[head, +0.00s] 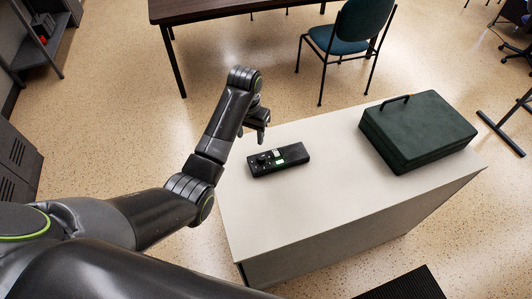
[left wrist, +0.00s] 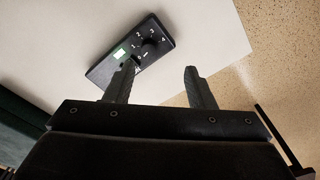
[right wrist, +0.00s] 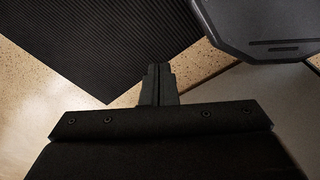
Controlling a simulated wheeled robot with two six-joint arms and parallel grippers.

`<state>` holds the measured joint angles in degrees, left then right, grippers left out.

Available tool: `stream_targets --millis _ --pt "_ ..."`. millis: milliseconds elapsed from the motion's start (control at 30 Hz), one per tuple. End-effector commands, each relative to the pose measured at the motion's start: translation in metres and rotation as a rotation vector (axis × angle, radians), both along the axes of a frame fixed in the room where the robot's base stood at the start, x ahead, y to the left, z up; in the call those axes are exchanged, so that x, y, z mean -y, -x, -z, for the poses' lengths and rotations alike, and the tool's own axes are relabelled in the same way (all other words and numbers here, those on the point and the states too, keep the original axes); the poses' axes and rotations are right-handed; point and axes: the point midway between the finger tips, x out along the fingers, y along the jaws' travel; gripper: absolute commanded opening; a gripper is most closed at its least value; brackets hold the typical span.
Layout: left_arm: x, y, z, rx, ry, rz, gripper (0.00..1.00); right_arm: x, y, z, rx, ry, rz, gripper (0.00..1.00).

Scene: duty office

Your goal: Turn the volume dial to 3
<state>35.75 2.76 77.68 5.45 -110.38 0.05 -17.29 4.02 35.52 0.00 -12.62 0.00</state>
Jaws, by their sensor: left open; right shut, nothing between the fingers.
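The black control box (head: 291,155) lies on the light grey cabinet top, near its far left edge. It has a lit green display and a dark round dial. I cannot tell which numeral the dial points at. My left gripper (head: 263,137) is open and empty, above and just beyond the box's dial end. In its wrist view the fingertips (left wrist: 159,71) are apart and the dial is not between them. My right gripper (right wrist: 158,70) is shut and empty, away from the box.
A dark green case (head: 418,130) with a handle lies at the right of the cabinet top (head: 300,215). The top between box and case is clear. A blue chair (head: 350,30) and a dark table (head: 230,8) stand beyond. A black ribbed mat (head: 408,285) lies on the floor.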

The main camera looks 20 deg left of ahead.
Motion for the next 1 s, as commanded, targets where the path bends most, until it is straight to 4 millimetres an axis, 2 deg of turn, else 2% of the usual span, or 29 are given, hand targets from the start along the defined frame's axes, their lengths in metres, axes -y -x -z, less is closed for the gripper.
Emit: stream_targets --millis 33,167,267,367,600,667,1000 --pt "0.006 -0.01 -0.016 -0.006 -0.002 0.012 0.49 0.002 0.0 0.0 0.0 0.002 -0.001 0.0" --pt "0.015 -0.02 -0.039 -0.025 -0.007 0.03 0.49 0.007 0.0 -0.001 0.0 0.009 -0.003 0.0" --pt "0.018 -0.023 -0.045 -0.032 -0.008 0.036 0.49 0.011 0.0 0.0 0.0 0.014 -0.005 0.0" --pt "0.018 -0.023 -0.04 -0.034 -0.008 0.036 0.49 0.012 0.0 0.005 0.0 0.015 -0.005 0.0" --pt "0.018 -0.023 -0.009 -0.033 -0.008 0.036 0.49 0.011 0.0 0.03 0.0 0.015 -0.005 0.0" --pt "0.018 -0.022 -0.001 -0.038 -0.009 0.035 0.49 0.01 -0.001 0.02 0.0 0.013 -0.005 0.0" --pt "0.018 -0.021 0.075 -0.037 -0.009 0.036 0.49 0.005 -0.001 0.016 0.001 0.006 -0.003 0.0"
